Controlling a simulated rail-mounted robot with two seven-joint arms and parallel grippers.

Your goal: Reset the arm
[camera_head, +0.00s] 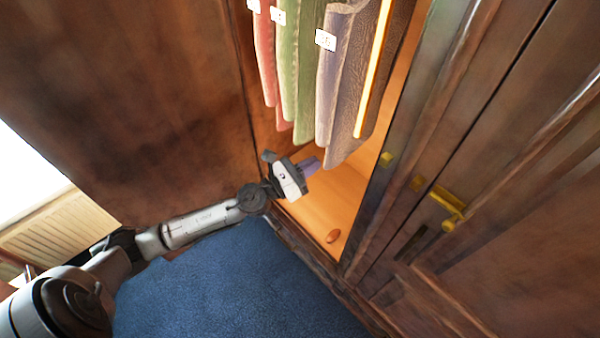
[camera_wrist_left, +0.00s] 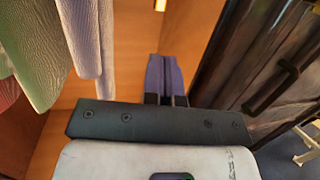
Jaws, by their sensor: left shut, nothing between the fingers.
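My left arm reaches in from the left over the floor. Its gripper (camera_head: 311,166) is at the opening of a wooden cabinet, just below the hanging cloths. In the left wrist view its purple fingers (camera_wrist_left: 165,78) are together with nothing between them. Hanging above are a pink cloth (camera_head: 264,60), a green cloth (camera_head: 299,65) and a grey-lavender cloth (camera_head: 350,80), some with white tags. They also show at the upper left in the left wrist view. My right gripper is not in view.
A dark door panel (camera_head: 150,90) stands at left. A dark door with brass fittings (camera_head: 446,201) is at right. Blue carpet (camera_head: 235,285) lies clear in front.

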